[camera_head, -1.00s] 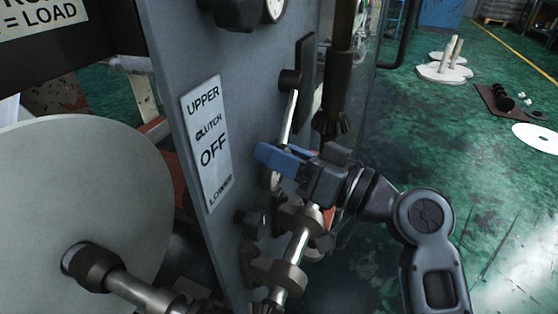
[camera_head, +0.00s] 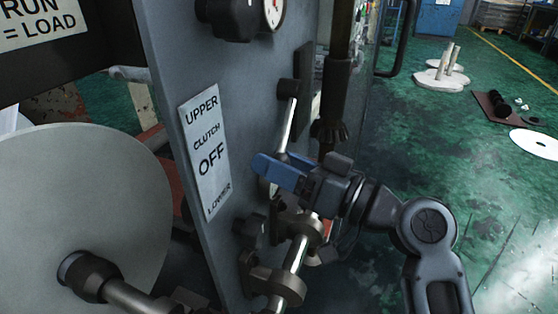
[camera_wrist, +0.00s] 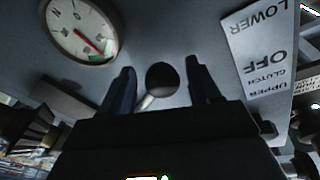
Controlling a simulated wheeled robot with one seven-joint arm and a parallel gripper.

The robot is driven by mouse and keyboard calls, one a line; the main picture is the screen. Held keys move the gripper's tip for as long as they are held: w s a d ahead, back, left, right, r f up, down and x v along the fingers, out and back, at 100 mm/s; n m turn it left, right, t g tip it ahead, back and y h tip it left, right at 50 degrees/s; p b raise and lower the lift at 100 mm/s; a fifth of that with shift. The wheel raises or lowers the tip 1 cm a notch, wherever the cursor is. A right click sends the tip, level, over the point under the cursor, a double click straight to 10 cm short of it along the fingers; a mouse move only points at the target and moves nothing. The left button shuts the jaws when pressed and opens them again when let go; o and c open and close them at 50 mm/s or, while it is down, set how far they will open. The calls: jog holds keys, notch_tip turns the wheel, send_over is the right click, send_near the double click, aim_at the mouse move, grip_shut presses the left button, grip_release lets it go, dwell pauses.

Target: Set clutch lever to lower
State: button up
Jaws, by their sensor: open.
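The clutch lever (camera_head: 290,122) is a thin silver rod hanging from a dark pivot on the grey panel, pointing down and slightly left. Its lower end is hidden behind my gripper (camera_head: 274,167) in the head view. In the wrist view, its round black knob (camera_wrist: 162,78) sits between my two open blue fingers, with a gap to each. A bit of the silver rod shows below the knob there. The white label (camera_head: 204,152) left of the lever reads UPPER, CLUTCH, OFF, LOWER from top to bottom; it also shows upside down in the wrist view (camera_wrist: 262,60).
A round gauge (camera_wrist: 82,30) is on the panel near my fingers. A silver shaft with dark collars (camera_head: 290,262) lies just below my gripper. A dark vertical rod (camera_head: 337,90) stands to the right. A large grey disc (camera_head: 80,215) is at the left.

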jog(key=v, duration=0.7)
jog(key=shift+d+p, duration=0.15)
jog(key=shift+p, duration=0.3)
jog(key=shift+s, duration=0.1)
